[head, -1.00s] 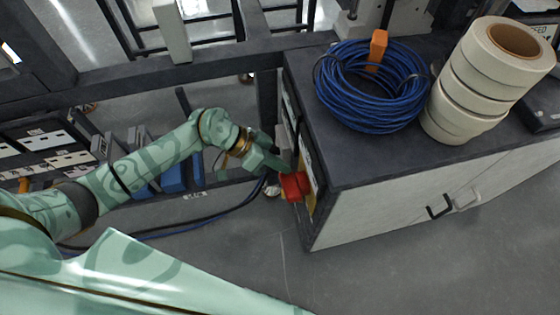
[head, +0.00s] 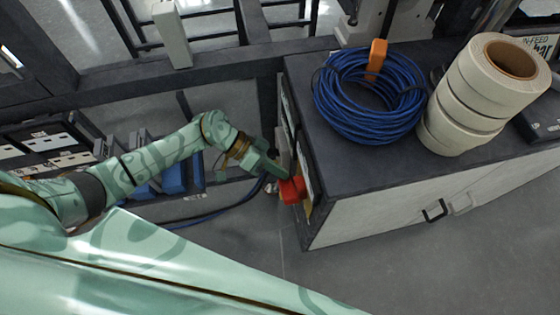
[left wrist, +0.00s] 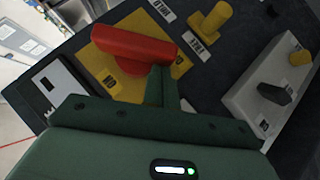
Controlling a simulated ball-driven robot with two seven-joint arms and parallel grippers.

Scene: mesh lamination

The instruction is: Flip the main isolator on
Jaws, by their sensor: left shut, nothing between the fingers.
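The main isolator is a red rotary handle (head: 292,189) on a yellow plate, on the left side face of the dark-topped cabinet. In the left wrist view the red handle (left wrist: 134,48) lies across the yellow plate (left wrist: 105,72), its long bar slanting slightly down to the right. My left gripper (head: 279,172) is shut and empty, with its fingertips right at the handle. In the left wrist view the closed fingers (left wrist: 161,80) overlap the handle's lower right edge; I cannot tell whether they touch. My right gripper is not in view.
A yellow knob (left wrist: 212,20) and a grey box with a black switch (left wrist: 274,93) sit beside the isolator on the panel. On the cabinet top (head: 300,80) are a blue cable coil (head: 345,105) and a stack of tape rolls (head: 470,100). Clear floor lies below.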

